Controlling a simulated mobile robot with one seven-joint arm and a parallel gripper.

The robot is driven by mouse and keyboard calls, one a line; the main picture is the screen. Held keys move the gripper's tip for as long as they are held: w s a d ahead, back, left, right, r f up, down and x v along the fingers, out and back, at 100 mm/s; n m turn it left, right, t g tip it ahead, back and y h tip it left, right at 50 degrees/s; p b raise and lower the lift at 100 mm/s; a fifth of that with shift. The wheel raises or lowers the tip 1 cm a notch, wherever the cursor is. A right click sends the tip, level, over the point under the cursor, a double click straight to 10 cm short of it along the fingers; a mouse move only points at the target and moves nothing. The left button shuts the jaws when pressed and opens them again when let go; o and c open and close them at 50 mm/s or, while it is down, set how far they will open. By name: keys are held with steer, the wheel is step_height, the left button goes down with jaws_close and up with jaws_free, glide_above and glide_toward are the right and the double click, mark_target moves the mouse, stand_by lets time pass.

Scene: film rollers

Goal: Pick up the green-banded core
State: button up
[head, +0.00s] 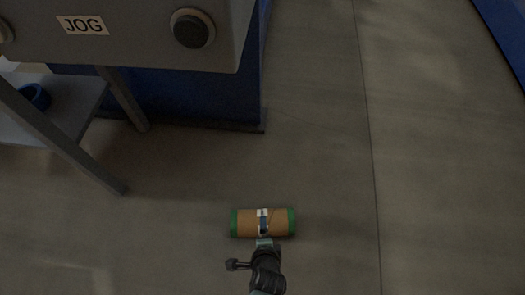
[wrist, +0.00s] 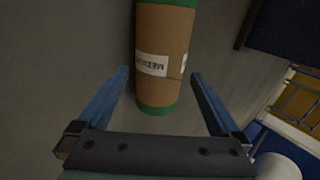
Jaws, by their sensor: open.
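The green-banded core (head: 246,224) is a brown cardboard tube with a green band at each end. It lies on its side on the grey floor, with a white label facing up. In the wrist view the core (wrist: 165,38) runs away from me, and the lower part with its green end shows between my two blue fingers. My gripper (wrist: 160,73) is open, with one finger on each side of the core and visible gaps. In the head view my gripper (head: 263,224) overlaps the middle of the core and hides part of it. Its height above the core is hard to tell.
A grey machine panel marked JOG (head: 83,25) with a dark knob (head: 192,28) overhangs at upper left. A grey-legged stand (head: 60,140) and a blue machine base (head: 190,95) stand behind the core. Bare floor (head: 430,190) lies to the right.

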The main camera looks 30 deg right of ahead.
mark_target(281, 222)
steer(key=shift+b+x, duration=2.1)
steer(key=shift+x, duration=0.3)
steer(key=shift+r, duration=0.1)
steer(key=shift+c, duration=0.3)
steer(key=c, duration=1.5)
